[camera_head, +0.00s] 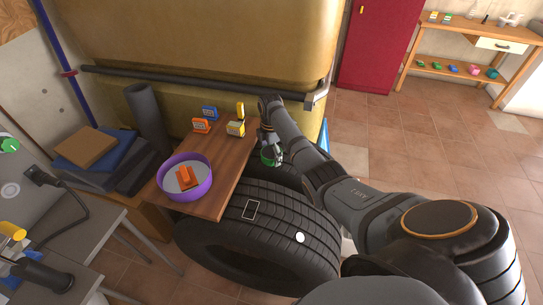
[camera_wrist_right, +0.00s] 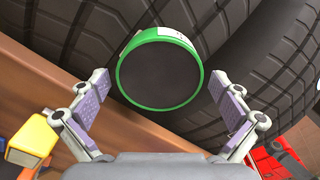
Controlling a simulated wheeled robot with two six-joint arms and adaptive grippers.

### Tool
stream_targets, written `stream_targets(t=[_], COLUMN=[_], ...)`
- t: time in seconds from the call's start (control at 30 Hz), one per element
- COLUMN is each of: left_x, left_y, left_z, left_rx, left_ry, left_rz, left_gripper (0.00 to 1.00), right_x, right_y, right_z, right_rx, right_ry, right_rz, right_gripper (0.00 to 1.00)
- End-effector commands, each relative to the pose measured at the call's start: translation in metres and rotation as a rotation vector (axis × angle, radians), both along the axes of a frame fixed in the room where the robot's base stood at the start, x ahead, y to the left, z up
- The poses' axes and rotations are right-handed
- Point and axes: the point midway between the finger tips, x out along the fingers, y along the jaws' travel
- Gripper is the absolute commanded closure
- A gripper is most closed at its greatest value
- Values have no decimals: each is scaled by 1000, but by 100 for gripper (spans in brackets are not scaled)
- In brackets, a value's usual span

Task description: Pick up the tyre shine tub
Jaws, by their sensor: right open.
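The tyre shine tub, taken to be the round green tub with a dark flat face, is centred in the right wrist view (camera_wrist_right: 160,72). In the head view only part of its green side (camera_head: 267,158) shows beside the wooden board's right edge, close to the tyres. What it rests on is hidden. My right gripper (camera_head: 271,148) is over it, pointing down. In the wrist view its fingers (camera_wrist_right: 160,88) are spread open, one on each side of the tub's lower part, with gaps visible. My left gripper is not in view.
A big black tyre (camera_head: 225,240) lies in front of the board. The wooden board (camera_head: 223,165) holds a purple bowl (camera_head: 208,188) with an orange item, plus small orange, blue and yellow things. A large yellow tank (camera_head: 200,50) stands behind. Open tiled floor lies at right.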

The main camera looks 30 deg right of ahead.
Motion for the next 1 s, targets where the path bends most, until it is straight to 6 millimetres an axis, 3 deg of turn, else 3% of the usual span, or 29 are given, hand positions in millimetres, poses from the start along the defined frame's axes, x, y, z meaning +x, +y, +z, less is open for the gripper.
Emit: stream_targets(t=[0.07, 0.53, 0.83, 1.0], left_x=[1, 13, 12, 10], left_y=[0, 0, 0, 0], left_z=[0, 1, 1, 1], left_rx=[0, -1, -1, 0], left_ry=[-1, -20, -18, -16], left_rz=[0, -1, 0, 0], left_gripper=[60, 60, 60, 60], right_x=[0, 0, 1, 2], right_y=[0, 0, 0, 0], right_z=[0, 0, 5, 26], right_rx=[0, 0, 0, -1], right_ry=[0, 0, -2, -5], right_rz=[0, 0, 0, -1], right_gripper=[4, 67, 67, 67])
